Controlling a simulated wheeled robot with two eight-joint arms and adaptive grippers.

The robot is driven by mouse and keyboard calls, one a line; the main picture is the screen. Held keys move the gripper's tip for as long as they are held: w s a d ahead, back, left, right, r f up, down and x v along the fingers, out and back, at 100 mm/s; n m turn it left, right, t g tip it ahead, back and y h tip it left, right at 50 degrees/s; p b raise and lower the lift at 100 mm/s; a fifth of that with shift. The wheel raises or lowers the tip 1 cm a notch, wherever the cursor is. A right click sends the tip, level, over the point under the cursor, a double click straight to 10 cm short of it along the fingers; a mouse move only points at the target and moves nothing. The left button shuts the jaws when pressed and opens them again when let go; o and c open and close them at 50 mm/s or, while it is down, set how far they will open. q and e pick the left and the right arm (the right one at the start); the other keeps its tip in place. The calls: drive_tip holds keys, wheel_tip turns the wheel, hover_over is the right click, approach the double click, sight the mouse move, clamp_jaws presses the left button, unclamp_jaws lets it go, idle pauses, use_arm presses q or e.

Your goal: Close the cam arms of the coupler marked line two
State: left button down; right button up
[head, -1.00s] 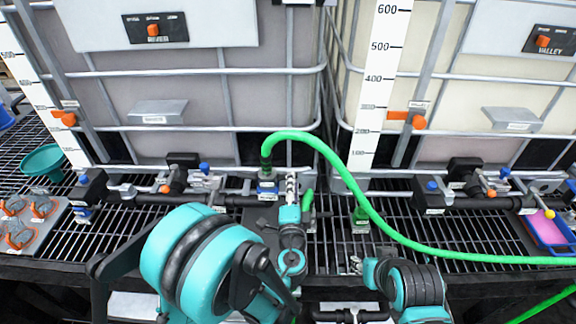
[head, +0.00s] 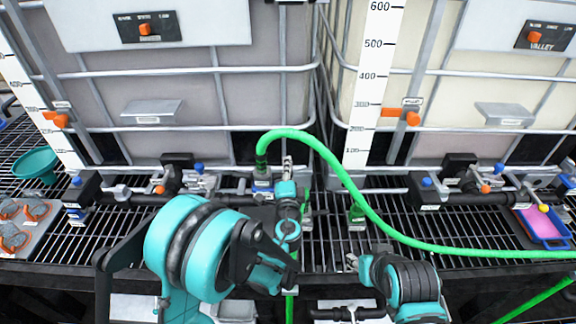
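A green hose (head: 335,172) arches up and comes down into a coupler (head: 262,184) with a blue part, on the manifold between the two totes. The line markings are too small to read, so I cannot tell which is line two. My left gripper (head: 287,161) is just right of this coupler, pointing away from me. Its fingers look close together, but whether they touch a cam arm is unclear. The cam arms are not distinct. My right gripper (head: 352,262) is low, right of centre, over the near edge of the grating, away from the coupler.
Two caged totes stand behind the black pipe manifold (head: 462,200), with valves and orange handles. A green block (head: 357,216) sits on the grating right of centre. A teal funnel (head: 36,164) and a tray of orange-ringed parts (head: 22,228) are left. A blue-and-pink tray (head: 541,228) is right.

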use_arm(q)
drive_tip(key=shift+r, duration=0.1)
idle(0.4)
drive_tip(key=a+r+n, duration=0.1)
drive_tip(key=n, duration=0.3)
drive_tip(key=a+r+n+b, duration=0.1)
drive_tip(key=n, duration=0.3)
drive_tip(key=r+n, duration=0.1)
drive_tip(key=n, duration=0.2)
drive_tip(key=shift+a+n, duration=0.4)
idle(0.4)
drive_tip(key=c, duration=1.6)
unclamp_jaws()
